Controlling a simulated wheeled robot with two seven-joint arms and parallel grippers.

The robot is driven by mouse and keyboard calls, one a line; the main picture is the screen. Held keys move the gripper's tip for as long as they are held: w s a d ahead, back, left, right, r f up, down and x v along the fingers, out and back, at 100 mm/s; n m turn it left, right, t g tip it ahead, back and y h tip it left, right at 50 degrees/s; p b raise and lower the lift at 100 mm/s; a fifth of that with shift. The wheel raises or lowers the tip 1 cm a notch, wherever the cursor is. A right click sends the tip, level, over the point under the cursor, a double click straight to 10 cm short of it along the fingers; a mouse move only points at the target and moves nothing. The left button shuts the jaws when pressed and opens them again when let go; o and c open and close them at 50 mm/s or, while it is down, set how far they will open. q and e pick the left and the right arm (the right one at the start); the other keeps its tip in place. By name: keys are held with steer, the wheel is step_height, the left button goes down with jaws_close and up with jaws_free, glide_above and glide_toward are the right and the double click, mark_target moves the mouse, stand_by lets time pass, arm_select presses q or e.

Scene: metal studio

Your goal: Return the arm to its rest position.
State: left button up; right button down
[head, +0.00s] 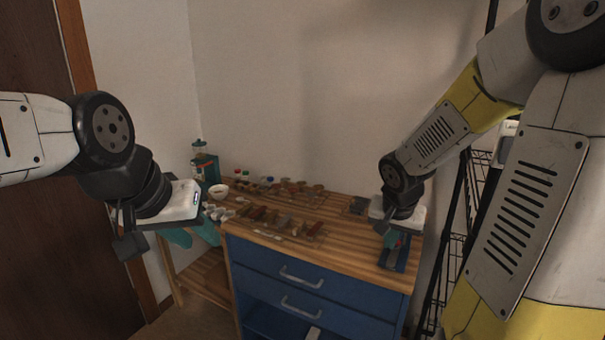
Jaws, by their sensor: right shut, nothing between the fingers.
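My right arm reaches in from the upper right. Its gripper (394,241) points down over the right end of the wooden bench top, with its fingers together and empty. Whether the right fingertips touch the bench top cannot be told.
The workbench (345,255) has a wooden top and blue drawers. Several small jars and reddish-brown items (258,213) cover its left and middle. A white bowl (219,191) stands at the back left. A dark wire shelf (452,240) stands close on the right; a wall is behind.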

steer(key=s+a+r+n+t+y, duration=0.1)
steer(key=s+a+r+n+y, duration=0.2)
steer(key=s+a+r+n, duration=0.3)
steer(key=s+a+r, duration=0.4)
steer(key=s+r, duration=0.3)
steer(key=s, duration=0.1)
steer(key=shift+s+a+t+y, duration=0.25)
steer(key=shift+a+t+y, duration=0.05)
steer(key=shift+a+y, duration=0.1)
steer(key=shift+d+r, duration=0.1)
